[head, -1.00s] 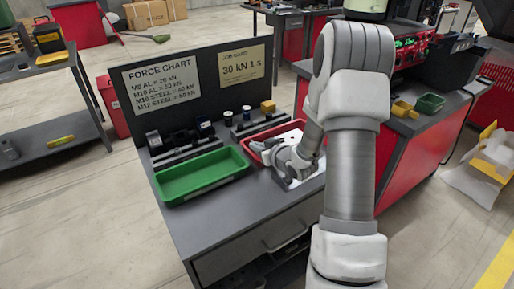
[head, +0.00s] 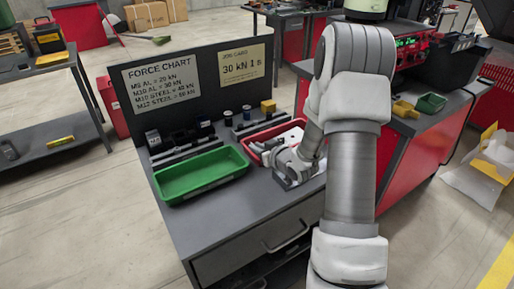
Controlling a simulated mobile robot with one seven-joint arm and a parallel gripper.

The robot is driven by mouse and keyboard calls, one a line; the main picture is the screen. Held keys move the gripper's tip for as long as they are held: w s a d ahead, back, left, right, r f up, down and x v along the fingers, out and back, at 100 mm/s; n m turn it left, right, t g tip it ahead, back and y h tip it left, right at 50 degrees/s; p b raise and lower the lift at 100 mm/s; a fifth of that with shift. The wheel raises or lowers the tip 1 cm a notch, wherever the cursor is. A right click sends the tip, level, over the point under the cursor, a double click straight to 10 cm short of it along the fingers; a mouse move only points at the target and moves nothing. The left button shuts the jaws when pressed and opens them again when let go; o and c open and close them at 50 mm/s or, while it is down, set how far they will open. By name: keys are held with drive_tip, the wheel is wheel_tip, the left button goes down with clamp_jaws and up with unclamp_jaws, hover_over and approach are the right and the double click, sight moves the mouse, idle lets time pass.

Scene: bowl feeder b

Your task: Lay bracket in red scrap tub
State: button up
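The red tub (head: 252,138) stands at the right of the dark bench top, with something pale inside it. My gripper (head: 281,166) is low over the bench at the tub's front right edge, pointing left and down. My wrist and arm hide part of the tub and of the bench there. A grey flat shape (head: 291,184) shows just under and in front of the gripper; I cannot tell whether it is the bracket. The fingertips are too small and covered to show whether they are open or hold anything.
An empty green tray (head: 200,175) sits left of the red tub. Dark fixtures, small cylinders and a yellow block (head: 268,106) stand behind. A backboard (head: 195,85) with a force chart and job card rises at the rear. The bench front edge is clear.

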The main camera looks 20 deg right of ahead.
drive_tip(key=shift+f, duration=0.1)
drive_tip(key=shift+r, duration=0.2)
drive_tip(key=p+v, duration=0.1)
drive_tip(key=v, duration=0.3)
drive_tip(key=p+v, duration=0.1)
drive_tip(key=v, duration=0.3)
drive_tip(key=r+v, duration=0.1)
drive_tip(key=v, duration=0.3)
drive_tip(key=shift+p, duration=0.4)
drive_tip(key=shift+r, duration=0.1)
